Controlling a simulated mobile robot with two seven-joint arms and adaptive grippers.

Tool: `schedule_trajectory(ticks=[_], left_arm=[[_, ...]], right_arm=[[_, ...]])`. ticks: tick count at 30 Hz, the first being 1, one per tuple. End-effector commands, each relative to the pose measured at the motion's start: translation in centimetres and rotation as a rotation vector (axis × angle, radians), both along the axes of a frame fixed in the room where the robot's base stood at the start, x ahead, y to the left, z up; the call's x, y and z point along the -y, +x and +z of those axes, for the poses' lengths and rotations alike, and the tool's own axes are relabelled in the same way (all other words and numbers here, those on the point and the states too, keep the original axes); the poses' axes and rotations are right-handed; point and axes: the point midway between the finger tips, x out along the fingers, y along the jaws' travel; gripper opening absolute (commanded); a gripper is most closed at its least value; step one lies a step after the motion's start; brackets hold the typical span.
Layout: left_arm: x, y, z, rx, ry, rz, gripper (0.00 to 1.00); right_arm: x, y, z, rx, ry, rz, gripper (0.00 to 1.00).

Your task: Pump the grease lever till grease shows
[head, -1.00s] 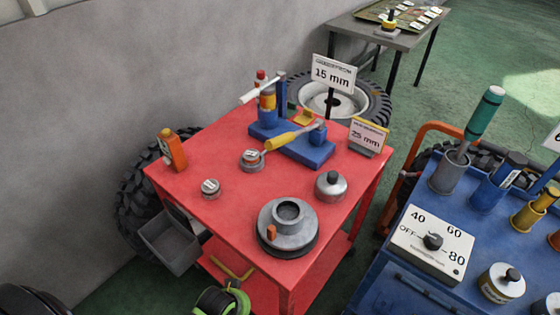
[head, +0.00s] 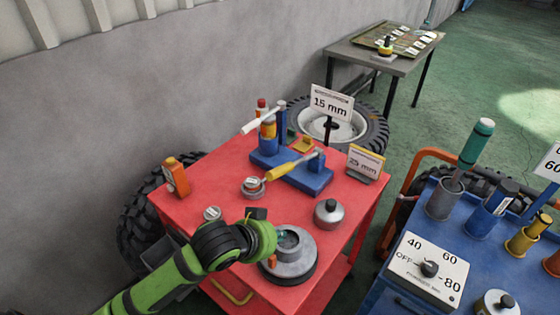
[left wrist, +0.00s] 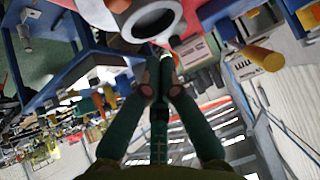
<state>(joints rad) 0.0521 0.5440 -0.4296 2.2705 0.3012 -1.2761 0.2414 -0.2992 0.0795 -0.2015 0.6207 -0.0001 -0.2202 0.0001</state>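A lever with a yellow handle (head: 283,170) slants down to the left from a blue pump base (head: 300,178) on the red cart (head: 215,180). A white-handled lever (head: 262,121) rises behind it. A grey stepped round fitting (head: 290,268) with a dark opening stands at the cart's front; a grey ring with a dark hole also shows in the left wrist view (left wrist: 128,8). My left gripper (head: 285,240) is over this fitting, in front of the yellow handle and apart from it. Its fingertips (left wrist: 161,55) are together with nothing visible between them. I see no grease. My right gripper is out of view.
A "15 mm" sign (head: 331,103) and a "25 mm" sign (head: 365,163) stand near the cart's back right. An orange bottle (head: 176,178) and a silver knobbed pot (head: 328,213) are on the cart. A blue bench (head: 385,288) with a dial box (head: 425,270) stands right.

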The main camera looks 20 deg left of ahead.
Motion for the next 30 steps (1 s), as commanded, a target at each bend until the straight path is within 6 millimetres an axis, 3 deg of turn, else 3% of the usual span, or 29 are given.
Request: schedule_trajectory(ticks=[1,6,12,18,30], left_arm=[[-0.5,2.1,2.2,0.054,0.015,-0.022,0.00],[-2.3,7.1,8.4,0.163,0.023,-0.053,0.00],[-5.3,10.0,13.5,0.224,0.017,-0.023,0.00],[-6.5,10.7,15.1,0.240,0.008,-0.003,0.00],[-6.3,11.1,15.0,0.240,0.006,-0.003,0.00]], right_arm=[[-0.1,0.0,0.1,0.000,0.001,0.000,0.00],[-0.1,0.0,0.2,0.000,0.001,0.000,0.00],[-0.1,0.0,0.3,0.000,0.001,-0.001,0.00],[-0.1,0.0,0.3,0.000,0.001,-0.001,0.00],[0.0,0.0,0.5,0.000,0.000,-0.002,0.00]])
